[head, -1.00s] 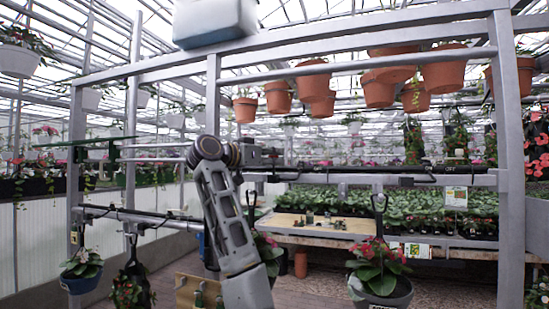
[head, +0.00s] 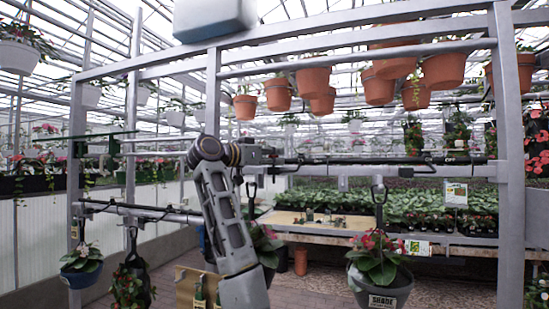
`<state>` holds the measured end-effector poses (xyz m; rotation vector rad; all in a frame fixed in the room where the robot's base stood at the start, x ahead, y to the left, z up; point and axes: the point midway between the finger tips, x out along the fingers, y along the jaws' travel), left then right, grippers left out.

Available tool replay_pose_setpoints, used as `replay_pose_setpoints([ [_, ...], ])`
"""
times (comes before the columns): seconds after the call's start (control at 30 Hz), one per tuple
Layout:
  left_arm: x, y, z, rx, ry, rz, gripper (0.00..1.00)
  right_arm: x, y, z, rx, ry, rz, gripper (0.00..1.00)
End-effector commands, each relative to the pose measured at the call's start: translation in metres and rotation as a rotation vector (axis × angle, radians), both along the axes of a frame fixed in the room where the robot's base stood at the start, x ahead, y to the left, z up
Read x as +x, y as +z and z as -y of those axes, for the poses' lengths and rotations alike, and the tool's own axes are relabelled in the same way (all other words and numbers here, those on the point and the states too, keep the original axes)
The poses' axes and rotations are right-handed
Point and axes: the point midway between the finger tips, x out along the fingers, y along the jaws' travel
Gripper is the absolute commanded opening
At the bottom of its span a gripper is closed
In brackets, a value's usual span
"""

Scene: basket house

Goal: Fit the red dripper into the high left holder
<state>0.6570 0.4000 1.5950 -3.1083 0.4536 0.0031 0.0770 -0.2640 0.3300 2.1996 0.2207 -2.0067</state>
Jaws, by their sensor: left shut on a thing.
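My left gripper (head: 268,155) is at the end of the jointed grey arm, at the left end of the dark pipe (head: 340,160) along the frame's upper rail. It is small and partly hidden by my wrist. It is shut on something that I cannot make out. I cannot pick out the red dripper or the high left holder for certain. A lower left rail (head: 150,211) carries dark fittings and hanging pots. My right gripper is not in view.
A metal frame post (head: 510,150) stands at the right. Terracotta pots (head: 380,88) hang from the upper bar. A grey pot marked SHADE (head: 382,290) hangs at the lower right of centre. A plant bench (head: 330,236) stands behind the frame.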

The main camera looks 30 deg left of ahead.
Motion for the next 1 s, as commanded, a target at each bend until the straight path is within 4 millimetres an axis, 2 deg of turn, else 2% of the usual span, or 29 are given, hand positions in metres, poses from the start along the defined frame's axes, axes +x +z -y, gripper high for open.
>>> replay_pose_setpoints([
  [0.33,-0.0001,-0.0012,-0.0002,0.0,0.001,0.0,0.01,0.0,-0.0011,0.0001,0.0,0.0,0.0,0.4],
  [0.37,-0.0001,-0.0012,-0.0002,0.0,0.001,0.0,0.13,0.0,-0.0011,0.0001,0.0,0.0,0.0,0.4],
  [0.53,-0.0001,-0.0012,-0.0002,0.0,0.001,0.0,0.35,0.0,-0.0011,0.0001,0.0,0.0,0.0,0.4],
  [1.0,-0.004,-0.0011,-0.0019,0.0,0.001,0.0,0.36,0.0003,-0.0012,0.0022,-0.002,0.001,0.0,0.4],
])
